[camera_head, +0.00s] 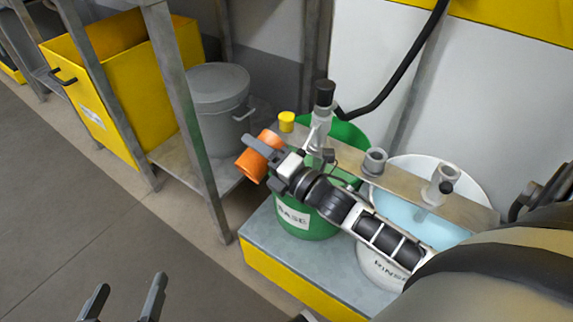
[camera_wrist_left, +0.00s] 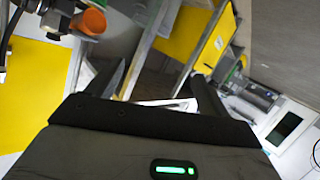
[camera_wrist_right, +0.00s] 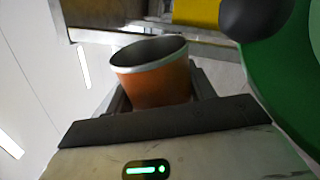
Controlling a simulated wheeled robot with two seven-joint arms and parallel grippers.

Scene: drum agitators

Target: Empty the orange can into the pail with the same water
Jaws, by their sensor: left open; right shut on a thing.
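My right gripper (camera_head: 266,152) is shut on the orange can (camera_head: 252,165) and holds it in the air, left of the green pail labelled BASE (camera_head: 322,228). In the right wrist view the can (camera_wrist_right: 152,84) shows a pale rim and grey inner wall; I cannot tell what is in it. The white pail labelled RINSE (camera_head: 376,272), at the right, holds light blue liquid (camera_head: 400,215). My arm hides the BASE pail's contents. My left gripper (camera_head: 126,296) is open and empty at the bottom left, over the floor. The can also shows in the left wrist view (camera_wrist_left: 91,22).
Both pails stand on a grey platform (camera_head: 285,262) with a yellow edge. A metal bar (camera_head: 350,156) with agitator fittings (camera_head: 322,120) and a yellow cap (camera_head: 286,122) crosses above them. A grey lidded drum (camera_head: 218,100) and yellow bin (camera_head: 100,105) stand behind rack posts. The floor at left is clear.

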